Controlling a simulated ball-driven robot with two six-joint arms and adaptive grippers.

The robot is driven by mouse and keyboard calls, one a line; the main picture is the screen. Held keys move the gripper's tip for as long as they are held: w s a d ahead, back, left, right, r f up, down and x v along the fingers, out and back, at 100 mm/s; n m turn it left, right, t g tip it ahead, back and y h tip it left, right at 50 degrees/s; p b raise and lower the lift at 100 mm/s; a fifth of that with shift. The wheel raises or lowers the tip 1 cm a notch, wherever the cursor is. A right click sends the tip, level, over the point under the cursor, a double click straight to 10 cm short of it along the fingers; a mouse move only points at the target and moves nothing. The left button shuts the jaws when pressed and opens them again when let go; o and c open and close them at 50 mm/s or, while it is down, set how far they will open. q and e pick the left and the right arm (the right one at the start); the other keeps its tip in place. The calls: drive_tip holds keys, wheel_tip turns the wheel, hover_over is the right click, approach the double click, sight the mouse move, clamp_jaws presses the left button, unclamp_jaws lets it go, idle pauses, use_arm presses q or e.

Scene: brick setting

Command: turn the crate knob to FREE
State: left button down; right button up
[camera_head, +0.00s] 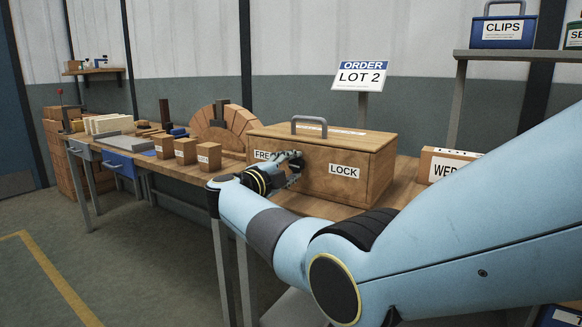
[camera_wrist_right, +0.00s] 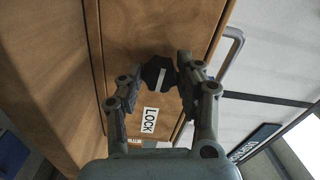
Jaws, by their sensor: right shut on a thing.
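The wooden crate (camera_head: 330,160) sits on the bench with a LOCK label (camera_head: 344,171) on the right of its front and a partly covered FREE label (camera_head: 264,155) on the left. My right gripper (camera_head: 296,163) is at the crate front between the labels and hides most of the knob. In the right wrist view the dark knob (camera_wrist_right: 157,73) sits between my two fingers, which are shut on it. A pale line on the knob runs roughly toward the LOCK label (camera_wrist_right: 150,120). My left gripper is not in view.
Small wooden blocks (camera_head: 186,151) and a brick arch (camera_head: 227,127) stand left of the crate. A box lettered WED (camera_head: 440,163) stands to its right. A grey handle (camera_head: 309,121) tops the crate, and an ORDER LOT 2 sign (camera_head: 360,76) stands behind.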

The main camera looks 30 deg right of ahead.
drive_tip(key=shift+a, duration=0.1)
drive_tip(key=o, duration=1.1)
drive_tip(key=shift+o, duration=0.2)
drive_tip(key=v, duration=0.7)
drive_tip(key=shift+a, duration=0.2)
